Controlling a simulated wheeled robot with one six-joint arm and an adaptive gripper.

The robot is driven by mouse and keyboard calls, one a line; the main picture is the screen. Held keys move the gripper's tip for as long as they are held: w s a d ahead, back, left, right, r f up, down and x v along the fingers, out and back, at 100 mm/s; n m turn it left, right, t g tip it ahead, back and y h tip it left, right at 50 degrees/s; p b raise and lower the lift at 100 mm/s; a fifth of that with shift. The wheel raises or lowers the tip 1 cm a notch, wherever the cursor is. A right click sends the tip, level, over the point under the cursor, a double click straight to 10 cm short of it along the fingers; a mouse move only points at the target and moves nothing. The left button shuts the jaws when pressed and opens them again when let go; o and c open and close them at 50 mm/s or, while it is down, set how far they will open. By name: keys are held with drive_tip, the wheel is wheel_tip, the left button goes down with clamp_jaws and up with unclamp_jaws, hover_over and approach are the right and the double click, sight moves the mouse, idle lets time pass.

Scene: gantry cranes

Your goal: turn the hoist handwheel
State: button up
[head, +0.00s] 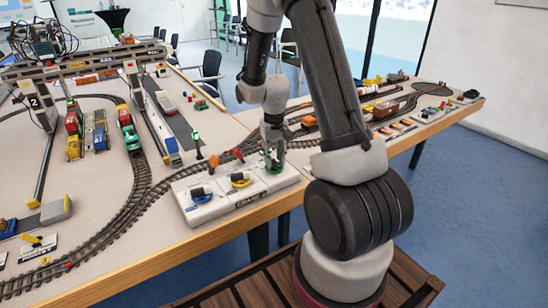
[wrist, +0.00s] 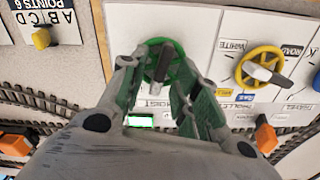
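The green handwheel (wrist: 176,49) is in the upper middle of the wrist view, with a dark crank handle across it. In the head view it is mostly hidden behind my gripper (head: 271,160), at the right end of the white crane control panel (head: 218,207). My gripper (wrist: 163,78) is open, its two green-padded fingers apart on either side of the handwheel and handle. I cannot tell whether either finger touches the rim. A small label below the wheel is partly covered.
A yellow handwheel (wrist: 262,66) is beside the green one; a blue handwheel (head: 200,196) is at the panel's left end. Orange levers (head: 213,161) and track (head: 137,205) lie behind the panel. The model gantry crane (head: 85,66) stands at the back left.

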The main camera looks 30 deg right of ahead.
sight(274, 160)
drive_tip(key=shift+r, duration=0.1)
wheel_tip(274, 160, up, 12)
idle(0.5)
idle(1.0)
